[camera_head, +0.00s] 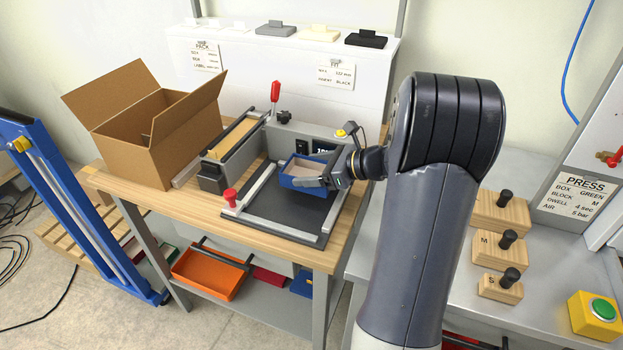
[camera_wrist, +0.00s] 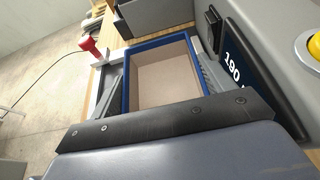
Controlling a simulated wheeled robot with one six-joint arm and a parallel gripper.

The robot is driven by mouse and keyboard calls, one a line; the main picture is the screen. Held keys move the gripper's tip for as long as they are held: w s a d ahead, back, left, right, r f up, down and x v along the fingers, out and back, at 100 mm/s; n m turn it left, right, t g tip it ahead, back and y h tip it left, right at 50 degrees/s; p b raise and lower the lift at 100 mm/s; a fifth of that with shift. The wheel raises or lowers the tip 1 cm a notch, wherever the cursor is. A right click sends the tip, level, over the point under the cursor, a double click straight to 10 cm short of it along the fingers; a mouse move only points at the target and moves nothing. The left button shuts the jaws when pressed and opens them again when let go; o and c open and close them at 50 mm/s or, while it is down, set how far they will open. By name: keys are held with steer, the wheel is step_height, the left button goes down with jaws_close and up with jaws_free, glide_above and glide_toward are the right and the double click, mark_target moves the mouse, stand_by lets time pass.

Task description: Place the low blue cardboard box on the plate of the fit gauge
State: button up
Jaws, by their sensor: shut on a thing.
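The low blue cardboard box (camera_head: 289,181) is open at the top, with a plain brown inside. In the wrist view the box (camera_wrist: 126,88) lies between my two fingers. My gripper (camera_head: 312,178) is shut on it; it also shows in the wrist view (camera_wrist: 160,75). The box is over the back right part of the dark plate (camera_head: 278,212) of the fit gauge, in front of its display (camera_wrist: 238,68). I cannot tell whether its underside touches the plate. Light grey rails (camera_head: 250,187) edge the plate, and a red knob (camera_head: 230,195) stands at its left corner.
A large open brown carton (camera_head: 150,130) stands on the wooden bench (camera_head: 115,185) to the left. A red-handled lever (camera_head: 275,92) and a yellow button (camera_head: 346,130) are close behind the plate. An orange tray (camera_head: 208,275) is on the shelf below. The plate's front part is bare.

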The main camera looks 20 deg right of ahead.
steer(key=shift+f, duration=1.4)
steer(key=shift+f, duration=0.15)
steer(key=o, duration=0.7)
steer(key=shift+d+r, duration=0.1)
steer(key=shift+r, duration=0.15)
steer(key=v, duration=1.2)
